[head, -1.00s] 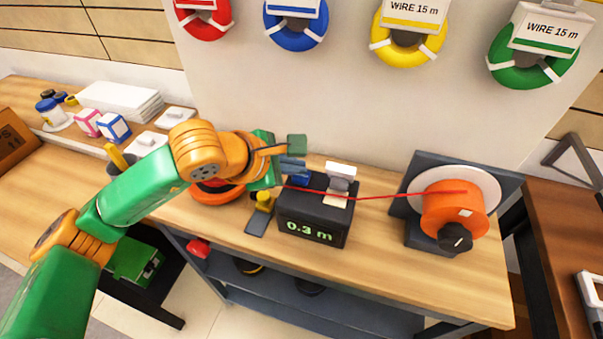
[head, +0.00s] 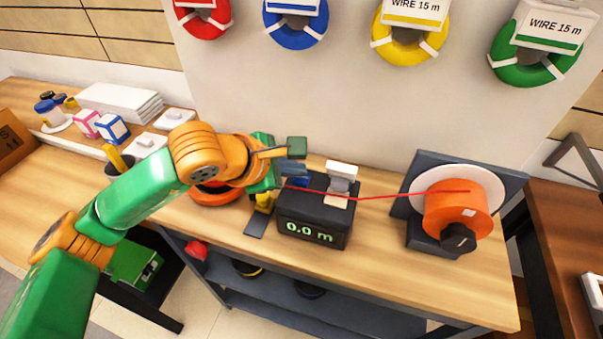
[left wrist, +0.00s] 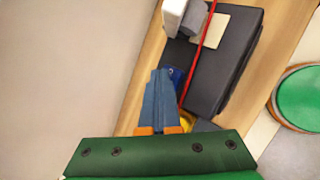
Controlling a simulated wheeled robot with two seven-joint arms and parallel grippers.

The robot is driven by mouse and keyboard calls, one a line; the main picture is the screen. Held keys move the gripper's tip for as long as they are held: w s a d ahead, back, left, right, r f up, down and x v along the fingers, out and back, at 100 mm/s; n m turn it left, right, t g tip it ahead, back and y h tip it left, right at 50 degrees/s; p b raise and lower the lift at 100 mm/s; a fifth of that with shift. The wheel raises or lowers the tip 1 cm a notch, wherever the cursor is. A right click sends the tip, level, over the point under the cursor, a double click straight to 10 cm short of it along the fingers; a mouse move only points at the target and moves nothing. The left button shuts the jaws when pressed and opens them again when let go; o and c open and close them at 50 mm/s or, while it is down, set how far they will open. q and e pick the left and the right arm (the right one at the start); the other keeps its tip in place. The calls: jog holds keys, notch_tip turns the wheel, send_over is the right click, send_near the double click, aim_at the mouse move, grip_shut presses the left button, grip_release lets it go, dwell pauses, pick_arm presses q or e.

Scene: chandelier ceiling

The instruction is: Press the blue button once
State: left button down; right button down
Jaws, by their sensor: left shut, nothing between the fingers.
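The black meter box (head: 313,215) sits on the wooden bench and its display reads 0.0 m. The blue button (head: 299,182) is on top of the box at its left end, mostly covered by my fingers; a bit of it also shows in the left wrist view (left wrist: 177,74). My left gripper (head: 297,173) is shut and empty, its blue-grey fingertips right over the button. I cannot tell whether they touch it. In the left wrist view the closed fingers (left wrist: 160,78) end beside the button. My right gripper is out of view.
A red wire (head: 385,196) runs over the box to an orange spool (head: 455,211) on the right. A grey-white block (head: 342,176) stands on the box behind the wire. A yellow-handled piece (head: 264,201) is just left of the box. The bench front between box and spool is clear.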

aim_at(296, 180)
pick_arm(q)
jog(key=shift+r, duration=0.1)
jog(key=shift+r+p, duration=0.45)
jog(key=shift+r, duration=0.35)
jog(key=shift+r, duration=0.15)
jog(key=shift+r+p, duration=1.45)
jog(key=shift+r, duration=1)
jog(key=shift+f, duration=0.1)
